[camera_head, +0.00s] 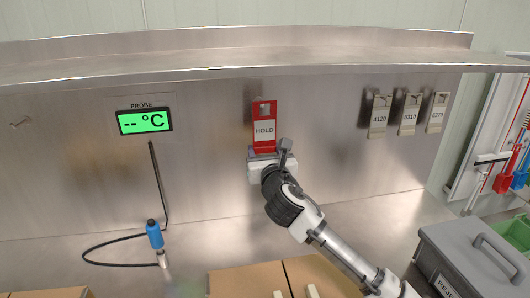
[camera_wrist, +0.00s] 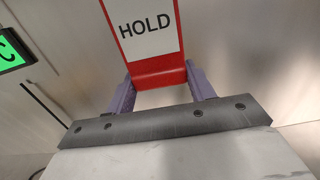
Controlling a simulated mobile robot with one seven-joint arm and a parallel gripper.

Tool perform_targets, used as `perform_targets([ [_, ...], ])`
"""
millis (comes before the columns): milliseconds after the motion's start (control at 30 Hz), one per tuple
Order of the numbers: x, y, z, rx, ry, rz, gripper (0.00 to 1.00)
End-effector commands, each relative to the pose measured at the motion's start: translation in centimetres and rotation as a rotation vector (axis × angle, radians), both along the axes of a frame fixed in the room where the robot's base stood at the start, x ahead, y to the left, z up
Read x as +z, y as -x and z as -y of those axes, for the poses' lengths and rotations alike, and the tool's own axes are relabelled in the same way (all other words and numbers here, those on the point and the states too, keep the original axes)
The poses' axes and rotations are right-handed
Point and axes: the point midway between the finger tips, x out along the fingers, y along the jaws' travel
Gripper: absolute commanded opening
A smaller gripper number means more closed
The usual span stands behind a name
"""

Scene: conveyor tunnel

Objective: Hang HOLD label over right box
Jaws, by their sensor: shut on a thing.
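The HOLD label (camera_head: 264,115) is a red tag with a white panel and a cutout near its top. It is upright in front of the steel back wall, above the cardboard at the bottom. My gripper (camera_head: 265,152) is shut on its lower end. In the wrist view, my gripper (camera_wrist: 161,90) has one purple finger at each side of the label's red bottom edge (camera_wrist: 159,72). Whether the label touches the wall or a peg behind it is hidden. The right cardboard top (camera_head: 322,272) lies below, partly out of frame; a seam separates it from cardboard at its left.
A steel shelf (camera_head: 240,62) overhangs above. Tags 4120 (camera_head: 379,117), 5310 (camera_head: 409,116) and 6270 (camera_head: 437,113) hang at right. A bare peg (camera_head: 20,122) is at far left. A blue-handled probe (camera_head: 155,234) with its cable and a grey lidded bin (camera_head: 470,262) stand lower down.

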Motion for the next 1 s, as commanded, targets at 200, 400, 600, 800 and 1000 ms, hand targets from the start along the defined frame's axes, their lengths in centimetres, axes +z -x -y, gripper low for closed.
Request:
perform_targets([
  [200, 0.0, -0.8, -0.2, 0.0, 0.0, 0.0, 0.13],
  [400, 0.0, -1.6, -0.3, 0.0, 0.0, 0.0, 0.13],
  [600, 0.1, -2.4, -0.5, 0.0, 0.001, 0.001, 0.13],
  [800, 0.1, -3.2, -0.6, 0.0, 0.001, 0.001, 0.13],
  [1000, 0.1, -4.0, -0.8, 0.0, 0.001, 0.0, 0.13],
])
